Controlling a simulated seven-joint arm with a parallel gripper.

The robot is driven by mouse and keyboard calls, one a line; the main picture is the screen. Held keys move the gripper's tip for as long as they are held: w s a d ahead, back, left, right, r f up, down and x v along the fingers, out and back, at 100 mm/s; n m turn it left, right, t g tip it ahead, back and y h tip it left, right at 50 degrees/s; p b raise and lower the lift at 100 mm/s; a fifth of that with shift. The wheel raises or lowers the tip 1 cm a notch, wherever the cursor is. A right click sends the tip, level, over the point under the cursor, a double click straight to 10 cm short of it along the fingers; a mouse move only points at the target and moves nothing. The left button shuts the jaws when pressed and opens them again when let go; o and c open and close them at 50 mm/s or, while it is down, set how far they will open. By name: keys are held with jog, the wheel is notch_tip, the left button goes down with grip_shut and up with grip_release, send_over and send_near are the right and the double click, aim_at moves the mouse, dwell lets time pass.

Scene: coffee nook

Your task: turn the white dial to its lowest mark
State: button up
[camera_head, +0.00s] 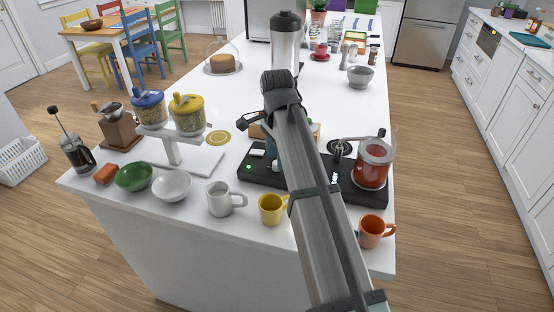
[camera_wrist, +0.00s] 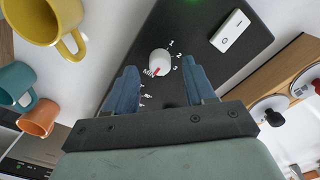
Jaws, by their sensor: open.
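The white dial (camera_wrist: 160,62) is on a black base (camera_wrist: 228,65), which also shows in the head view (camera_head: 345,185). Printed marks "Min", 1, 2 and 3 stand around it. Its red pointer is on the lower-left side, close to "Min"; I cannot tell if it is exactly on it. My gripper (camera_wrist: 159,67) is open, with blue-grey fingers on either side of the dial in the wrist view. I see no finger touching it, and cannot tell how far above it they are.
A white rocker switch (camera_wrist: 230,31) and a green light (camera_head: 249,167) are on the base. A red-filled glass jar (camera_head: 372,165) stands at its right end. A yellow mug (camera_head: 271,209), an orange mug (camera_head: 371,231) and a white pitcher (camera_head: 220,199) stand in front.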

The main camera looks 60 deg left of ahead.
jog(key=shift+f, duration=1.1)
grip_shut()
